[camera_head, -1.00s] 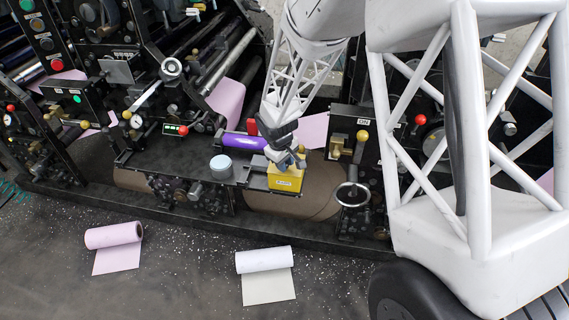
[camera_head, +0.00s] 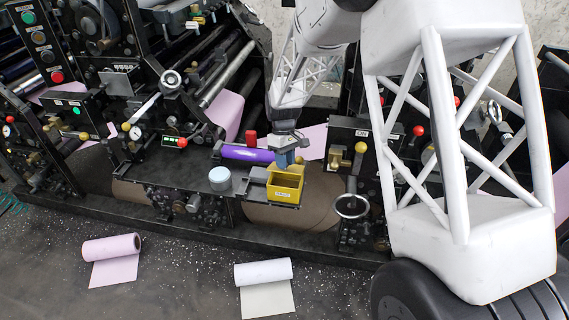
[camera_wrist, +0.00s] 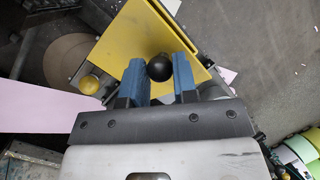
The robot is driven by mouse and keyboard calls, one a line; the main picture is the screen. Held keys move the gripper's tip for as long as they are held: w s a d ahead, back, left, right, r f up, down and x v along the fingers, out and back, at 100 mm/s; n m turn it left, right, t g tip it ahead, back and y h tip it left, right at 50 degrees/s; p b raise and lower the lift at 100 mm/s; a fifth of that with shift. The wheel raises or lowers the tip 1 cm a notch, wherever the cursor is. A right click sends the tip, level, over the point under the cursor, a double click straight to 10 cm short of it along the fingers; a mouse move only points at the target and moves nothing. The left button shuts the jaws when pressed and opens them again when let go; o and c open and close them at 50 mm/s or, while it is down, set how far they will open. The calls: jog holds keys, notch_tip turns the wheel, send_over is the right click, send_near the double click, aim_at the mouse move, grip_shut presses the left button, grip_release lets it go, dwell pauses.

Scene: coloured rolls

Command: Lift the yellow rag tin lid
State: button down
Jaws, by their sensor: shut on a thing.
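The yellow rag tin (camera_head: 285,190) sits at the front edge of the machine's shelf, with its dark yellow inside showing from above. My gripper (camera_head: 285,162) is over its back part. In the wrist view the tin's yellow lid (camera_wrist: 150,28) fills the upper middle, with a black ball knob (camera_wrist: 160,68) on it. The blue fingers of my gripper (camera_wrist: 158,75) are shut on this knob, one on each side. In the head view the lid cannot be told clearly from the tin behind my gripper.
A handwheel (camera_head: 350,206) is at right. Pink (camera_head: 111,247) and white (camera_head: 263,272) rolls lie on the floor.

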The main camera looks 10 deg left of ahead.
jog(key=shift+w+r, duration=0.3)
jog(key=shift+w, duration=0.05)
dwell(0.3)
jog(key=c, duration=0.9)
grip_release()
jog(key=shift+r, duration=0.1)
jog(key=v, duration=0.7)
jog(key=shift+w+a+r, duration=0.1)
jog(key=shift+w+r, duration=0.05)
jog(key=shift+r, duration=0.2)
